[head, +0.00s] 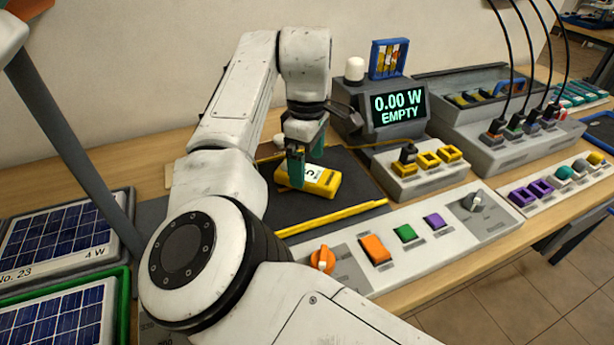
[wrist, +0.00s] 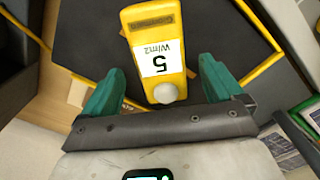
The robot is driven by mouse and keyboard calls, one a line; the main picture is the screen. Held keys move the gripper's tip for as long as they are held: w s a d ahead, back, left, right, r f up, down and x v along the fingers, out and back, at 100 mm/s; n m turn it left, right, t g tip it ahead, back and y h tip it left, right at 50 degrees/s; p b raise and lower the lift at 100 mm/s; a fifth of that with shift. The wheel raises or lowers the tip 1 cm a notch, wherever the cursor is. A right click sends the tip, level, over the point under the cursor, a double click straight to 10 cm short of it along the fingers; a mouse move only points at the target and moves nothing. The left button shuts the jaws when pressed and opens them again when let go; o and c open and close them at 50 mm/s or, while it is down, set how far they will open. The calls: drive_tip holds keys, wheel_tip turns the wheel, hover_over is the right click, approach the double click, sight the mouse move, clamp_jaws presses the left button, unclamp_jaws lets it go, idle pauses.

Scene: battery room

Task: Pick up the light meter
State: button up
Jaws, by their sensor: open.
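The light meter is a yellow handheld block with a white label reading "5 W/m2" and a pale round dome at one end. In the head view the light meter (head: 318,182) lies on a dark mat, partly hidden by my gripper (head: 300,172). In the wrist view the light meter (wrist: 158,75) is at the top middle, its dome end toward my gripper (wrist: 155,78). The green fingers are open, one on each side of the dome end. Gaps show between both fingers and the meter, and the gripper holds nothing.
A yellow bar (head: 335,218) edges the dark mat (head: 352,185). A control panel (head: 450,222) with coloured buttons and an orange knob runs along the front. A dark display box (head: 398,108) reading "0.00 W EMPTY" stands behind. Solar panels (head: 62,235) lie at left.

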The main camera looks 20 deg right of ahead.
sight(308, 176)
drive_tip(key=shift+f, duration=1.45)
drive_tip(key=shift+c, duration=0.2)
drive_tip(key=c, duration=1.3)
